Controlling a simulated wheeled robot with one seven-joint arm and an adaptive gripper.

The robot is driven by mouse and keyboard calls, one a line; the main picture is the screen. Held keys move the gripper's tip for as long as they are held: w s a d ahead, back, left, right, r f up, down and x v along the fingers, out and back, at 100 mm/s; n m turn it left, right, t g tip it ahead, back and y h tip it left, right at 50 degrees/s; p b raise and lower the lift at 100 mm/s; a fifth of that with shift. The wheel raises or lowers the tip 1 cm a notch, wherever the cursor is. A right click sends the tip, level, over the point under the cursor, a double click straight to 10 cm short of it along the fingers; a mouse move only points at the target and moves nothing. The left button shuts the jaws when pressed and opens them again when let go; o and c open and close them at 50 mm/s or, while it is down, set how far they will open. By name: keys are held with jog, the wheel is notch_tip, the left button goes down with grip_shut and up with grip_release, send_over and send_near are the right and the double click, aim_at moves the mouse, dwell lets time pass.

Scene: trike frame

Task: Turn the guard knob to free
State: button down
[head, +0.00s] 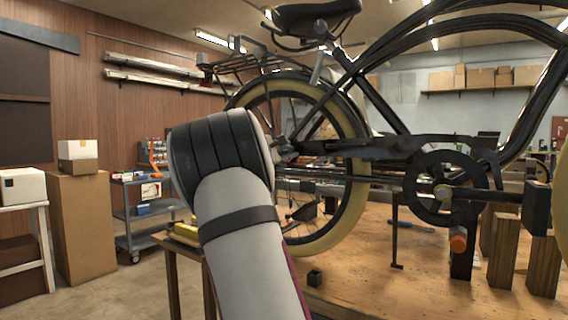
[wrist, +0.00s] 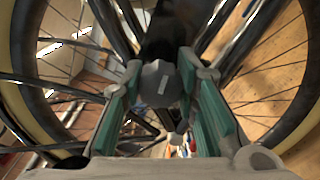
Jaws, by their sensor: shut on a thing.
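The guard knob (wrist: 158,84) is a dark grey, faceted knob with a short pale mark on its face, in the middle of the wrist view. My gripper (wrist: 162,72) has its two fingers with teal pads on either side of it, shut on the knob. The pale mark stands nearly upright in the picture, tilted slightly. In the head view, my arm hides the gripper and the knob. The trike frame (head: 385,105) is black and stands over the wooden bench.
The rear wheel (head: 352,190) with a cream tyre is just right of my arm. The crank and chainring (head: 440,190) are farther right. Wooden blocks (head: 543,265) stand on the bench (head: 400,290). A grey cart (head: 145,215) stands at the left, with open floor before it.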

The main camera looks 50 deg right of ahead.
jog(key=shift+f+m+b, duration=0.15)
jog(key=shift+m+b, duration=0.85)
jog(key=shift+b, duration=0.1)
jog(key=c, duration=1.2)
grip_release()
jog(key=shift+a, duration=0.1)
jog(key=a, duration=0.8)
jog(key=s+a, duration=0.1)
jog(key=a, duration=0.2)
jog(key=shift+a, duration=0.4)
